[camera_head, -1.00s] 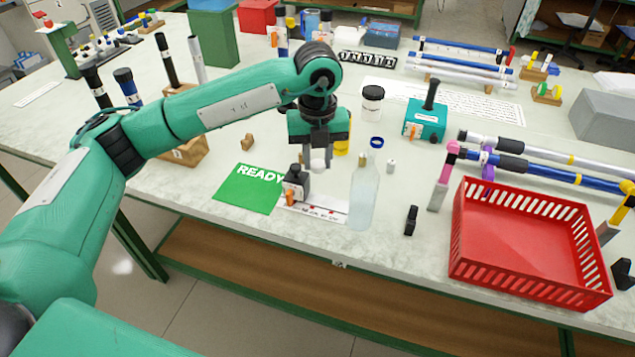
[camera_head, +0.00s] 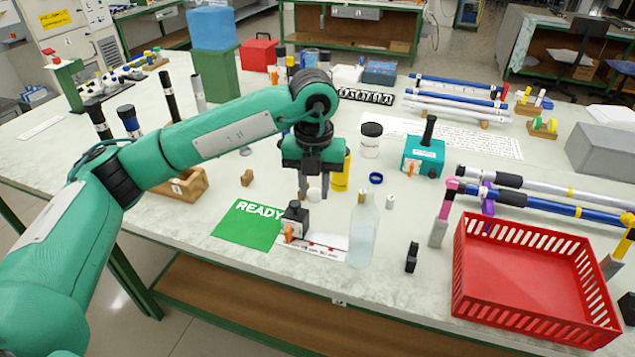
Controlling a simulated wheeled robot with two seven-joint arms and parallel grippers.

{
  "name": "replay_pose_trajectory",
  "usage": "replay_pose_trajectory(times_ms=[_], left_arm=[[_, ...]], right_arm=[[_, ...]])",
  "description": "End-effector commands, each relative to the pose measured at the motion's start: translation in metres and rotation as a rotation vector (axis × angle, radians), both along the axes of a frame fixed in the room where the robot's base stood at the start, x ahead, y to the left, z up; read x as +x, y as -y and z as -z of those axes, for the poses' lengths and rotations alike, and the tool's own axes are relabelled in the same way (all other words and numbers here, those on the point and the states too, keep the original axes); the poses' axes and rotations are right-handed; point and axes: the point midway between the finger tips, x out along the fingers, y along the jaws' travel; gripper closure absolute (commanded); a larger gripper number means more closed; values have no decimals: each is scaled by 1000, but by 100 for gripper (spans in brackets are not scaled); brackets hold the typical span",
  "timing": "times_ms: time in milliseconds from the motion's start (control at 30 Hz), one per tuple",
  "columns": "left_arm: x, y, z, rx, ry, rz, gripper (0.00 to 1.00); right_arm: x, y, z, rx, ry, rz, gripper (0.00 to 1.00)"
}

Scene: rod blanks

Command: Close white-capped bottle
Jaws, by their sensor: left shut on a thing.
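My left gripper (camera_head: 312,193) points down over the front middle of the table, shut on a small white round thing (camera_head: 314,195) that looks like a cap. Right beside it, lower left in the picture, stands a small dark bottle (camera_head: 295,221) with an orange mark. To the right stands a tall, pale translucent bottle (camera_head: 362,232) with a tan neck, upright and apart from the gripper. A small white cap-like piece (camera_head: 390,201) lies on the table to its right. I cannot tell whether the held piece touches the dark bottle. My right gripper is out of view.
A green READY mat (camera_head: 246,226) lies left of the dark bottle. A yellow cylinder (camera_head: 341,172), a blue ring (camera_head: 376,178) and a black-lidded white jar (camera_head: 370,140) stand behind. A red basket (camera_head: 537,270) is at the right. A small black object (camera_head: 411,257) lies near the front edge.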

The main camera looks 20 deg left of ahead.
Motion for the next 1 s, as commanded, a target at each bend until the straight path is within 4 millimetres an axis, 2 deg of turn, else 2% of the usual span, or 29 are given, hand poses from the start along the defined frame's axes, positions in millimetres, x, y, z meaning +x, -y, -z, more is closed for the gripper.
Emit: replay_pose_trajectory(times_ms=[1000], left_arm=[[-39,-29,53,0,-1,1999,93]], right_arm=[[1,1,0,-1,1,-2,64]])
